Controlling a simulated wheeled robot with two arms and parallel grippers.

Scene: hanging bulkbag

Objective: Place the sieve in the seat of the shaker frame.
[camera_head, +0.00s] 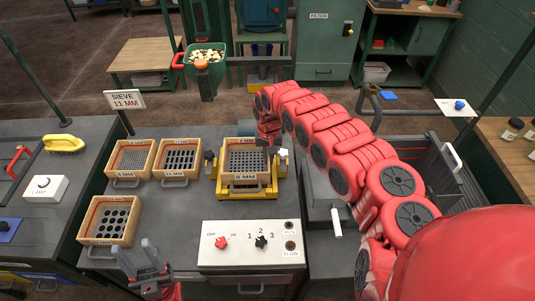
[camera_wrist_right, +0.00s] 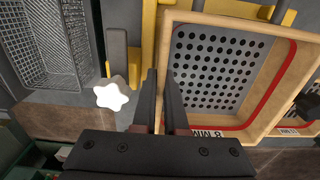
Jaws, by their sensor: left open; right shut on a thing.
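A wooden sieve with a red inner line and a round-holed plate (camera_head: 246,160) is at the yellow shaker frame (camera_head: 219,188). Its label reads 8 MM. In the right wrist view its floor (camera_wrist_right: 215,70) fills the centre and right. I cannot tell whether it rests fully down in the seat. My right gripper (camera_head: 272,138) is shut on the sieve's right wall; its fingers show in the right wrist view (camera_wrist_right: 163,90). My left gripper (camera_head: 143,256) is open and empty at the table's front, below the round-holed sieve at left.
A sign (camera_head: 125,100) reads SIEVE 11 MM. Other sieves stand left of the shaker: a fine one (camera_head: 131,158), one labelled 11 MM (camera_head: 181,159), and a large-holed one (camera_head: 111,219). A white star knob (camera_wrist_right: 111,94) is beside the frame. A control box (camera_head: 250,244) stands in front.

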